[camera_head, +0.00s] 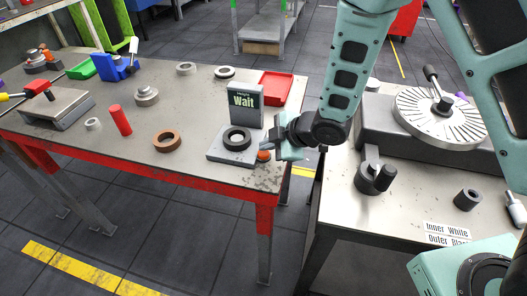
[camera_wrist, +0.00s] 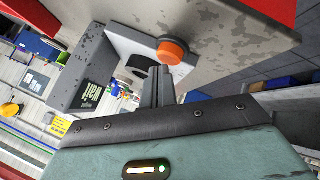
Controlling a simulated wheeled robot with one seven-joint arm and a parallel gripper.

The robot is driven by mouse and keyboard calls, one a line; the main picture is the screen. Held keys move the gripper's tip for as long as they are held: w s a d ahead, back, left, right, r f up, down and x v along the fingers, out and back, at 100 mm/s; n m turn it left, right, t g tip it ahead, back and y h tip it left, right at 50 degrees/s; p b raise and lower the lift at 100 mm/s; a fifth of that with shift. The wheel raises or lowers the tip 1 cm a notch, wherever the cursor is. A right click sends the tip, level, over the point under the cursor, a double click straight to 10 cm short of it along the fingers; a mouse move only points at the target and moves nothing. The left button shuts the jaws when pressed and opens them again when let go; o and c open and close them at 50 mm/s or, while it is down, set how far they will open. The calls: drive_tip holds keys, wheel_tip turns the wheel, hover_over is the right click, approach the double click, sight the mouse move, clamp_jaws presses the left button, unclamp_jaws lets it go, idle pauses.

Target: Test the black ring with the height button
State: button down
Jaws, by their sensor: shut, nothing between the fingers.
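The black ring (camera_head: 237,139) lies flat on the grey base (camera_head: 216,152) of the height tester on the left table. It is partly visible in the wrist view (camera_wrist: 138,66). The tester's upright screen (camera_head: 243,97) reads "Wait"; it also shows in the wrist view (camera_wrist: 92,96). The orange height button (camera_head: 264,155) is at the base's front right corner and looms large in the wrist view (camera_wrist: 174,50). My gripper (camera_head: 272,149) is shut and empty, its fingertips (camera_wrist: 160,74) right by the button. I cannot tell whether they touch it.
A red tray (camera_head: 277,88) stands behind the tester. A brown ring (camera_head: 167,141), a red cylinder (camera_head: 119,120) and grey rings lie to the left. The right table holds a slotted round dial (camera_head: 420,112) and a dark cylinder (camera_head: 467,199). A gap separates the tables.

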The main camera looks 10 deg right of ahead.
sight(268, 154)
drive_tip(key=shift+f+b, duration=0.4)
drive_tip(key=shift+f, duration=0.1)
drive_tip(key=shift+r, duration=0.1)
idle(0.5)
drive_tip(key=shift+r+p, duration=0.65)
drive_tip(key=shift+r, duration=0.2)
wheel_tip(268, 154, up, 5)
drive_tip(key=p, duration=0.3)
drive_tip(key=shift+p, duration=0.35)
idle(0.4)
